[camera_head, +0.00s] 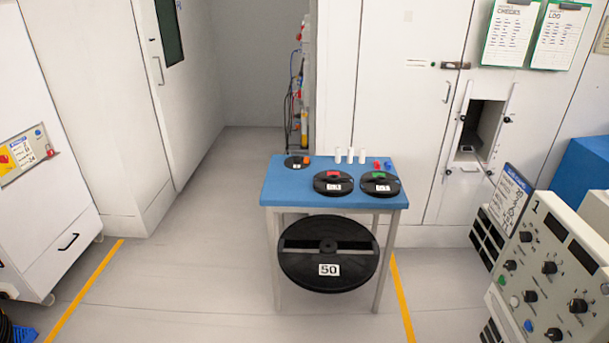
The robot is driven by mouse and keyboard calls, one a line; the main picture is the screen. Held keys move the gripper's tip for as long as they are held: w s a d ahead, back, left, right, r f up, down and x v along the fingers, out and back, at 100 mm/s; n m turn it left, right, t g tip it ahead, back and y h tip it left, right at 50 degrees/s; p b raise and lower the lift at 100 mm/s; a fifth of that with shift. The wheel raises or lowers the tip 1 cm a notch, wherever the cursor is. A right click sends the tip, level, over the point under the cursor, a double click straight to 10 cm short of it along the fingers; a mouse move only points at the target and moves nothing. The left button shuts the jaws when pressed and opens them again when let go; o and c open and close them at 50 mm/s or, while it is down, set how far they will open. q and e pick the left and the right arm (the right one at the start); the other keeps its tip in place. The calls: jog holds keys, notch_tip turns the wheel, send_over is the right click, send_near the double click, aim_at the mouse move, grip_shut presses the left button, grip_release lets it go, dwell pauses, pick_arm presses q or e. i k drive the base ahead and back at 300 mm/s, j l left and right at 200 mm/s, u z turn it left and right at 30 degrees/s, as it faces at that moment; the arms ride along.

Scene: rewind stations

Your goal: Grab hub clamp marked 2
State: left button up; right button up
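A small blue-topped table (268,190) stands in the middle of the head view. Two round black pieces with white labels lie on it, one with a red centre (333,183) and one with a green centre (379,183). A smaller black disc (294,162) with a white label lies at the back left, beside a small orange piece (307,159). These labels are too small to read surely, so I cannot tell which piece is the hub clamp marked 2. Neither of my grippers is in view.
Several white cylinders (350,156) and small red and blue pieces (381,165) stand at the table's back. A large black reel labelled 50 (328,285) is under its front. A control panel marked 1 (548,268) stands at right. Floor is clear at left (190,270).

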aim_at(296, 162)
jog(key=i+j, duration=0.4)
jog(key=i+l, duration=0.1)
jog(key=i, duration=0.3)
jog(key=i+l+u, duration=0.15)
jog(key=i, duration=0.25)
